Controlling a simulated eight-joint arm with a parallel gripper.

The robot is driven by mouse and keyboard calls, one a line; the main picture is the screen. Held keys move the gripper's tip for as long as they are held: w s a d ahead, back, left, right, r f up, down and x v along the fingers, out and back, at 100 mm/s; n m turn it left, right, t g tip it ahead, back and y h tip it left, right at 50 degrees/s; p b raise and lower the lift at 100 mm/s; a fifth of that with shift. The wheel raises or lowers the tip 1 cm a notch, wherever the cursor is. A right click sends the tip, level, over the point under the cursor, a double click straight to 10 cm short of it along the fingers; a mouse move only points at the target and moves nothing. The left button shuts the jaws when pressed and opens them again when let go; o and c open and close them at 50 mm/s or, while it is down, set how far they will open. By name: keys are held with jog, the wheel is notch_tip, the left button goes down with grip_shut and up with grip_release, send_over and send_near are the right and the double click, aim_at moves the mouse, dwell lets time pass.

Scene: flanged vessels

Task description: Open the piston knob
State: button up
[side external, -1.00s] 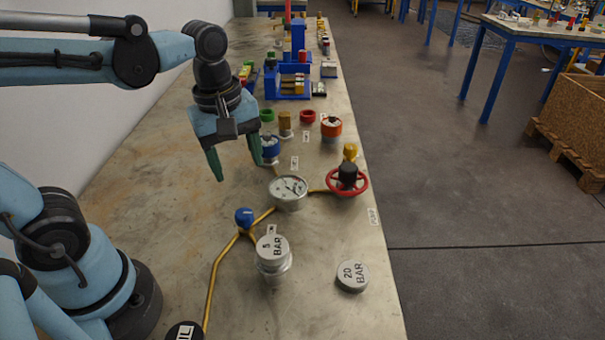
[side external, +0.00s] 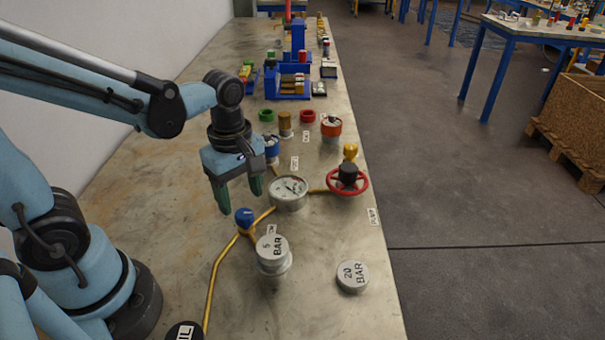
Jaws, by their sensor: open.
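A blue knob (side external: 245,217) stands on the brass pipe (side external: 214,270) beside a metal cylinder topped by a 5 BAR weight (side external: 272,248). It looks like the piston knob, but its small label is too small to read. My gripper (side external: 239,202) is open and empty, fingers pointing down. Its fingertips appear just above and behind the blue knob in the side view; I cannot tell whether they touch it. The knob is largely visible.
A pressure gauge (side external: 288,193) stands right of my gripper, with a red handwheel (side external: 347,181) beyond it. A 20 BAR weight (side external: 352,276) lies at the front right. Another blue-ringed part (side external: 271,149) is just behind my gripper.

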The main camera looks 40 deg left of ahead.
aim_at(243, 213)
jog(key=shift+f, duration=2.25)
jog(key=c, duration=1)
jog(key=shift+c, duration=0.2)
